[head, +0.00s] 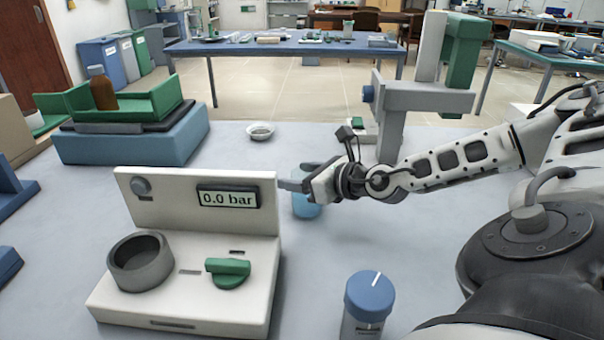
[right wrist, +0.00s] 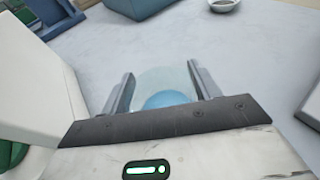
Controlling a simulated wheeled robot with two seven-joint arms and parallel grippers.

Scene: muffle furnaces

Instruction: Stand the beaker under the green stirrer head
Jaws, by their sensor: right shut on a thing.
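The beaker (head: 306,209) is clear with blue liquid in it and stands on the grey table, just right of the white pressure device. My right gripper (head: 300,182) is shut on it, and the right wrist view shows the beaker (right wrist: 165,88) between the two fingers (right wrist: 162,88). The arm hides part of the beaker in the head view. The stirrer with its green head (head: 465,52) stands behind my right arm, to the right of the beaker. Its base is partly hidden by the arm. My left gripper is not in view.
The white device (head: 190,215) with a "0.0 bar" display stands close left of the gripper. A blue-capped jar (head: 369,300) is at the front. A small white dish (head: 260,131) lies behind. A brown bottle (head: 102,88) stands in a green tray at the left.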

